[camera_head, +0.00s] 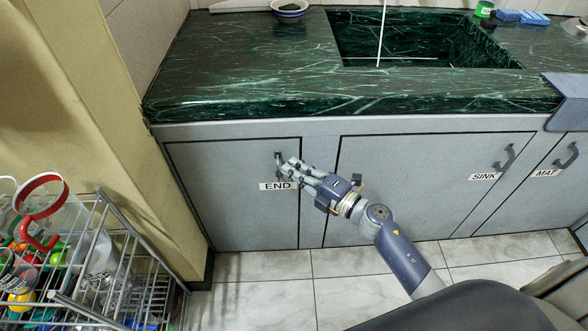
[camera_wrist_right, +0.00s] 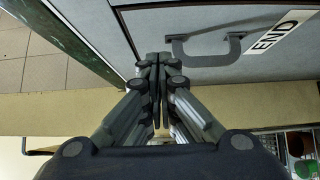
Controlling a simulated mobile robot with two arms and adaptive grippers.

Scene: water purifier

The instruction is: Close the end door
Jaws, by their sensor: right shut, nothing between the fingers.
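The end door (camera_head: 225,200) is the grey left cabinet door under the counter, with a white END label (camera_head: 278,186) and a grey handle (camera_head: 279,161) near its top right. In the head view it looks flush or nearly flush with the cabinet front. My right gripper (camera_head: 290,168) is in front of the door at the handle and label. In the right wrist view the gripper (camera_wrist_right: 158,62) has its fingers together and empty, beside the handle (camera_wrist_right: 205,52) and close to the door; I cannot tell whether it touches. My left gripper is not in view.
The green marble counter (camera_head: 250,80) overhangs the cabinet and has a sink basin (camera_head: 420,40). The SINK door (camera_head: 420,180) and MAT door (camera_head: 530,190) are to the right. A wire rack (camera_head: 125,275) with several items stands at the lower left. The tiled floor (camera_head: 260,290) in front is clear.

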